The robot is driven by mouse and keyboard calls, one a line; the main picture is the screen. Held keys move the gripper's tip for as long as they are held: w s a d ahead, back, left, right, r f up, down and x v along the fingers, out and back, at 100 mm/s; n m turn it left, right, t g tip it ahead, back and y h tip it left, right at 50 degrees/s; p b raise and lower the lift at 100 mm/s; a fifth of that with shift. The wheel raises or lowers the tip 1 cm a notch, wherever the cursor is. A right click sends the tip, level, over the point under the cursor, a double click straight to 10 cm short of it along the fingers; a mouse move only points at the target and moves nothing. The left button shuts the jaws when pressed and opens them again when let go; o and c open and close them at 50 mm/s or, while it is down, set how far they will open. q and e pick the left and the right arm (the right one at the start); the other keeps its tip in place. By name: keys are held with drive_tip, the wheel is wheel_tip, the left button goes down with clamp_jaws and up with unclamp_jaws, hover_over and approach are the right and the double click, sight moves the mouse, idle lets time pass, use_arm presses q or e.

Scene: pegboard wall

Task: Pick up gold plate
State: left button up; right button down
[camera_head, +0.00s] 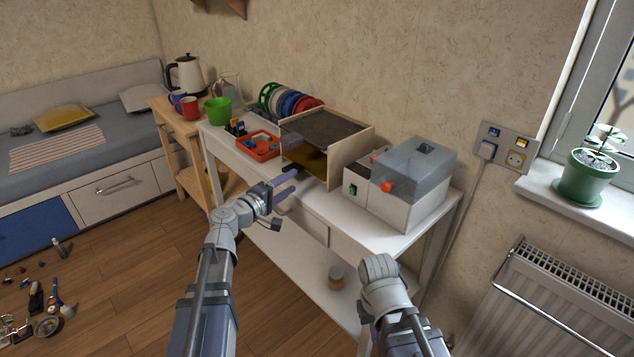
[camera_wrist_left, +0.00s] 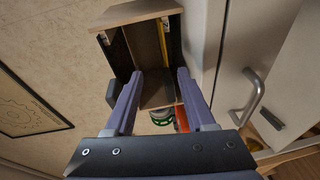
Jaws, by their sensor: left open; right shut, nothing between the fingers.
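The gold plate (camera_head: 310,158) shows as a yellow-gold surface inside the open wooden rack (camera_head: 348,165) on the white table. In the left wrist view it appears as a thin yellow strip (camera_wrist_left: 163,42) along the inside of the rack. My left gripper (camera_head: 284,186) is open and empty in front of the rack, at the table's front edge. In the left wrist view its two fingers (camera_wrist_left: 158,92) point toward the rack opening, apart from the plate. My right arm is at the lower right, but its gripper cannot be made out.
A grey-lidded machine (camera_head: 405,180) stands right of the rack. A red tray (camera_head: 258,146) and several coloured spools (camera_head: 290,100) stand left of and behind it. The table's drawer handle (camera_wrist_left: 247,97) sticks out close to my left gripper.

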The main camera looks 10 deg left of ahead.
sight(288, 168)
use_arm(q)
drive_tip(key=shift+w+a+f+n+t+y+b, duration=0.2)
drive_tip(key=shift+w+a+n+t+b, duration=0.15)
drive_tip(key=shift+w+a, duration=0.25)
drive_tip(key=shift+w+a+f+n+t+y+b, duration=0.15)
drive_tip(key=shift+w+a+n+t+y, duration=0.1)
drive_tip(key=shift+w+a+n, duration=0.35)
drive_tip(key=shift+w+a+f+n+t+y+b, duration=0.25)
drive_tip(key=shift+w+a, duration=0.2)
drive_tip(key=shift+a, duration=0.3)
drive_tip(key=shift+x, duration=2.65)
drive_tip(key=shift+f, duration=0.1)
use_arm(e)
wheel_tip(288, 168, down, 3)
drive_tip(key=shift+f, duration=0.15)
use_arm(q)
clamp_jaws()
